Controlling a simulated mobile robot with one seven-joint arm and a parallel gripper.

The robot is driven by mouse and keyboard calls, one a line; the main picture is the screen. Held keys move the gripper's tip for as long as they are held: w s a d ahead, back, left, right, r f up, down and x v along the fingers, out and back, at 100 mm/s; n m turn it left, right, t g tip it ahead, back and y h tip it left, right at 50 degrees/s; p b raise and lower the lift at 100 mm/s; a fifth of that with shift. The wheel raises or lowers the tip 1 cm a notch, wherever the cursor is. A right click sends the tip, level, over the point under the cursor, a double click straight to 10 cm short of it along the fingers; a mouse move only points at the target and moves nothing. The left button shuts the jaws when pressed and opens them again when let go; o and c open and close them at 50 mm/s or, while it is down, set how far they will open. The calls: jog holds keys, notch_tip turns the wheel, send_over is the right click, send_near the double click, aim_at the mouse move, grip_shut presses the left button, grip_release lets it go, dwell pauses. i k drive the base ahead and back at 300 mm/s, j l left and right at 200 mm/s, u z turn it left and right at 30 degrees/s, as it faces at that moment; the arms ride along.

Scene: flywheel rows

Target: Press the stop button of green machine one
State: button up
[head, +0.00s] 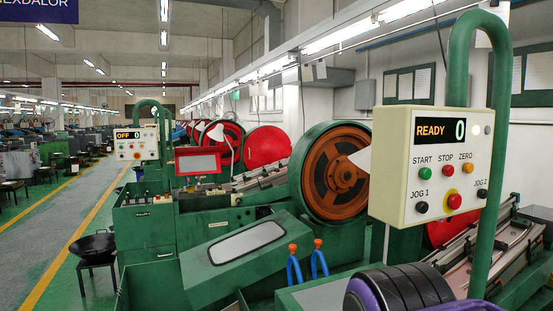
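A cream control panel (394,130) hangs from a green curved post at the right. Its display reads READY and 0. Under the STOP label is a small red stop button (447,170), between a green START button (423,174) and an orange ZERO button (467,168). Below sits a larger red button on yellow (454,201) between two black jog buttons. A second panel (137,152), farther left, reads OFF and 0; its button labels are too small to read. No machine number is readable. My gripper is not in view.
Green machines with a large orange-brown wheel (336,171) fill the middle. Two blue-and-orange handles (318,258) and a black ridged roll with purple edging (400,290) sit low in front. A black pan on a stool (93,246) stands left, beside a clear aisle (60,255).

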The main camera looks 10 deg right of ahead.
aim_at(448, 171)
jog(key=l+z, duration=0.6)
jog(key=k+z, duration=0.15)
jog(key=k+l, duration=0.05)
